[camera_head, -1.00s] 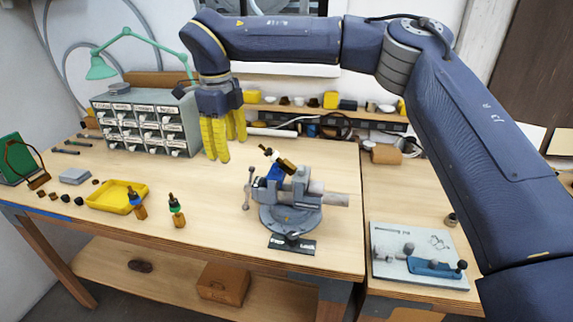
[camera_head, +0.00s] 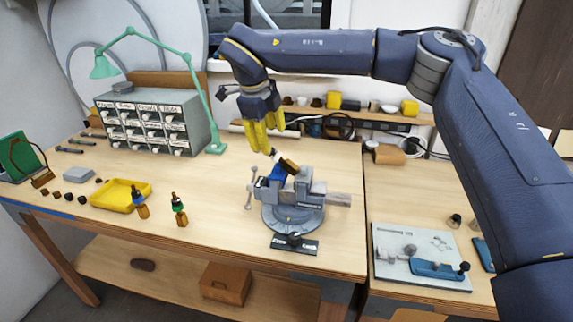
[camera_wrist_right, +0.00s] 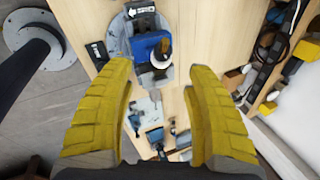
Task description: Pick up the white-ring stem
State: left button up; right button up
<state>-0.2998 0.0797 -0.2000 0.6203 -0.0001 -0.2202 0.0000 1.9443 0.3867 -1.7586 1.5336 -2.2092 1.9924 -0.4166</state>
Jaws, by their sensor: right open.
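The white-ring stem (camera_head: 288,164) is held tilted in the bench vise (camera_head: 292,203), by the blue jaw pieces. In the right wrist view its pale ring and dark tip (camera_wrist_right: 159,58) show nearly end-on, between my fingers. My right gripper (camera_head: 268,149) has yellow padded fingers and is open and empty. It points down just above and behind the stem's upper end; I cannot tell whether they touch. In the right wrist view both fingers (camera_wrist_right: 160,78) are wide apart. A blue-ring stem (camera_head: 140,205) and a green-ring stem (camera_head: 179,209) stand upright at the left. My left gripper is not in view.
A yellow tray (camera_head: 118,194) lies left of the standing stems. A labelled drawer cabinet (camera_head: 150,125) and a green lamp (camera_head: 215,148) stand behind. A grey board (camera_head: 415,250) lies on the right bench. The bench between the stems and vise is clear.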

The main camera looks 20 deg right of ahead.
aim_at(273, 150)
jog(key=shift+x, duration=3.75)
jog(key=shift+w+d, duration=0.15)
jog(key=shift+w, duration=0.05)
grip_shut()
